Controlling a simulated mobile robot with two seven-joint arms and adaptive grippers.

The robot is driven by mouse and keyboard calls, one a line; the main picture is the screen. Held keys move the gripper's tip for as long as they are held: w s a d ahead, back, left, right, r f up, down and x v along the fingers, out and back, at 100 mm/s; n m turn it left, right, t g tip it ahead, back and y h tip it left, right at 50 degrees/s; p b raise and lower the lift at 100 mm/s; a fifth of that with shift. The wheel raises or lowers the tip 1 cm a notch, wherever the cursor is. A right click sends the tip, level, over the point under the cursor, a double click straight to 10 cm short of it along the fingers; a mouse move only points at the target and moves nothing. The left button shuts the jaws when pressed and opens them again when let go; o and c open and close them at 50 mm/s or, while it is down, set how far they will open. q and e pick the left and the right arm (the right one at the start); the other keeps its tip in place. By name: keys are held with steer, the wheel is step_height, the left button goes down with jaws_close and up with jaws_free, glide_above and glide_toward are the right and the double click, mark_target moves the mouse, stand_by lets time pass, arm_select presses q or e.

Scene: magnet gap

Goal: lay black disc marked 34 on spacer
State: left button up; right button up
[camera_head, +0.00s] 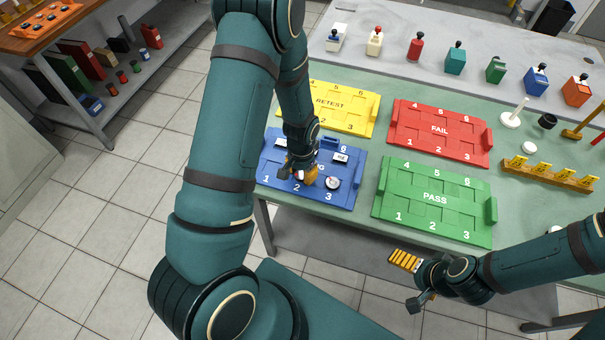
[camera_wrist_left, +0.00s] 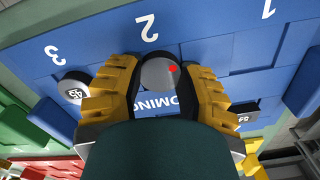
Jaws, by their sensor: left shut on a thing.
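My left gripper (camera_head: 302,176) is low over the blue tray (camera_head: 353,196), at slot 2. In the left wrist view its yellow fingers (camera_wrist_left: 160,92) are shut on a round grey disc with a red dot (camera_wrist_left: 158,73); I read no number on it. A disc that looks marked 45 (camera_wrist_left: 74,88) is at slot 3; it also shows in the head view (camera_head: 332,183). Another disc (camera_wrist_left: 245,112) lies at the right of the wrist view, its label hard to read. I cannot single out the spacer. My right gripper (camera_head: 407,262) is in front of the table, apart from the trays.
Yellow RETEST (camera_head: 365,101), red FAIL (camera_head: 415,113) and green PASS (camera_head: 410,179) trays surround the blue one. A white peg stand (camera_head: 510,121), a small black cylinder (camera_head: 547,121) and a yellow rack (camera_head: 550,176) stand at the right.

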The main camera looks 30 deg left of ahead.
arm_select(q)
steer(key=shift+r+p, duration=1.8)
steer(key=shift+r, duration=0.7)
